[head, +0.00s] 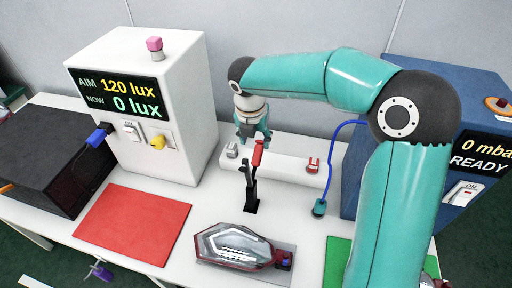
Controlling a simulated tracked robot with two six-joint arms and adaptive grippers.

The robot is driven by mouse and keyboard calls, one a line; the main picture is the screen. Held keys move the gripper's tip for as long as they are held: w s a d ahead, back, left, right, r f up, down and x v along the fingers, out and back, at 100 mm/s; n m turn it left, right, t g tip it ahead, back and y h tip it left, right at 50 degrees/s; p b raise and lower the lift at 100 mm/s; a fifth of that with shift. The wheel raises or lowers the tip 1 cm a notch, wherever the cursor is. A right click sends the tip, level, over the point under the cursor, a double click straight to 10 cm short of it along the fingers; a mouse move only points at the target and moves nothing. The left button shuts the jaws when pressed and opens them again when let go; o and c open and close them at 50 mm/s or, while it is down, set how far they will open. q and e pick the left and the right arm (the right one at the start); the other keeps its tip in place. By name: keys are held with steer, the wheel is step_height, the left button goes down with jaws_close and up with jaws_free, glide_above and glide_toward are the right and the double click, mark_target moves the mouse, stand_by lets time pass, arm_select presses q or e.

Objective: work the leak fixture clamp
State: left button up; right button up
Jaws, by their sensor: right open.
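The clamp lever has a red handle (258,153) on a black arm (251,190) and stands nearly upright out of a slot in the white table. A tail lamp (232,246) with a clear and red lens lies on a grey plate in front of it. My right gripper (253,135) is open and points down just behind and above the red handle. Whether it touches the handle I cannot tell. My left gripper is not in view.
A white bar (285,167) with a grey button (232,150) and a red button (313,165) lies behind the lever. A white lux tester (150,60) stands left, a blue box (425,75) reading READY right. A red mat (132,222) lies clear.

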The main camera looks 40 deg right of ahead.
steer(key=shift+v, duration=2.2)
